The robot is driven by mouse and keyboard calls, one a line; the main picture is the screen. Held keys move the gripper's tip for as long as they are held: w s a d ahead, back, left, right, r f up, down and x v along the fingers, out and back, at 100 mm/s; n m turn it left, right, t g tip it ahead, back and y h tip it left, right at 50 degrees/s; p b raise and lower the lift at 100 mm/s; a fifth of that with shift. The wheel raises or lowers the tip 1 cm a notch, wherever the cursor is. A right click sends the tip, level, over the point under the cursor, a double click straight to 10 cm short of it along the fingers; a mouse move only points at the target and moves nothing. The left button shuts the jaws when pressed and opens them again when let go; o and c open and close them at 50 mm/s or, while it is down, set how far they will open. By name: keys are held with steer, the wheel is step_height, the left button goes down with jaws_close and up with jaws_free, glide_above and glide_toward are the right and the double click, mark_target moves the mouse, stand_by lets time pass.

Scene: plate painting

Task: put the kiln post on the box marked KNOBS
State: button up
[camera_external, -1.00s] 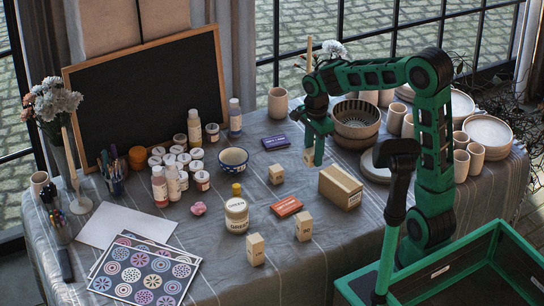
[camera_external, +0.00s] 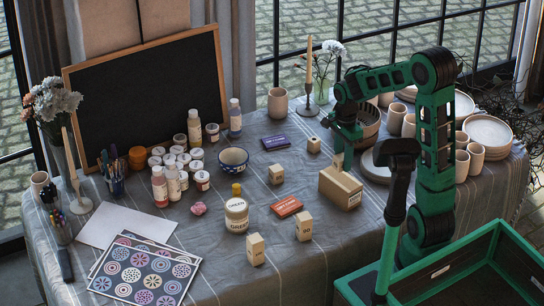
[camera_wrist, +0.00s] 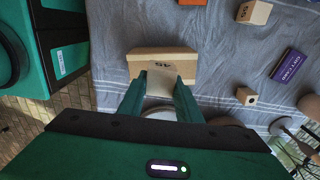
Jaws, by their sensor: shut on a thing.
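My gripper (camera_external: 340,150) points down over the cardboard box (camera_external: 341,188) and is shut on a pale, block-shaped kiln post (camera_external: 338,161). In the wrist view the post (camera_wrist: 161,84) sits between my fingers (camera_wrist: 160,98), with dark marks on its face. The cardboard box (camera_wrist: 142,68) lies directly beyond it there. The box has a white label on its right end, too small to read. I cannot tell whether the post touches the box top. The fingers partly hide the post.
Similar pale blocks stand at the front (camera_external: 304,227), (camera_external: 256,250), left (camera_external: 276,174) and behind (camera_external: 314,145). An orange box (camera_external: 286,206) lies left of the cardboard box, a purple box (camera_external: 276,143) farther back.

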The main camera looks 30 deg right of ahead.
mark_target(343, 177)
steer(key=shift+w+d+f, duration=0.3)
steer(key=shift+d+f, duration=0.15)
steer(key=shift+d, duration=0.1)
steer(key=shift+f, duration=1.95)
steer(key=shift+f, duration=0.15)
steer(key=o, duration=1.1)
step_height(343, 177, up, 12)
steer(key=shift+r, duration=0.15)
